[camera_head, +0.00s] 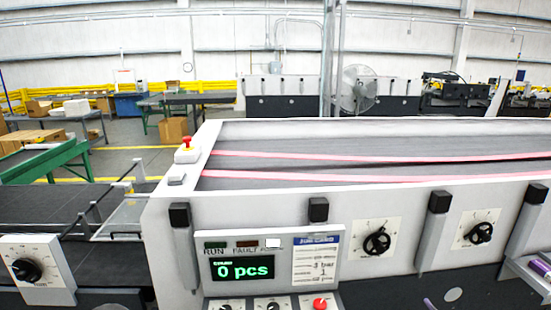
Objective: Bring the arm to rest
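The folder gluer (240,205) fills the front, a light grey machine with a dark bed and two pink belts (330,156). Its control panel (275,262) carries a green display (243,268) reading "0 pcs", small knobs and a red button (320,303) below. A red emergency stop (187,145) sits on the machine's left corner.
Black dials (377,241) and black blocks (318,209) stand out from the front wall. A grey box with a dial (27,270) is at lower left, beside a dark conveyor (50,205). Cardboard boxes (174,130) stand behind.

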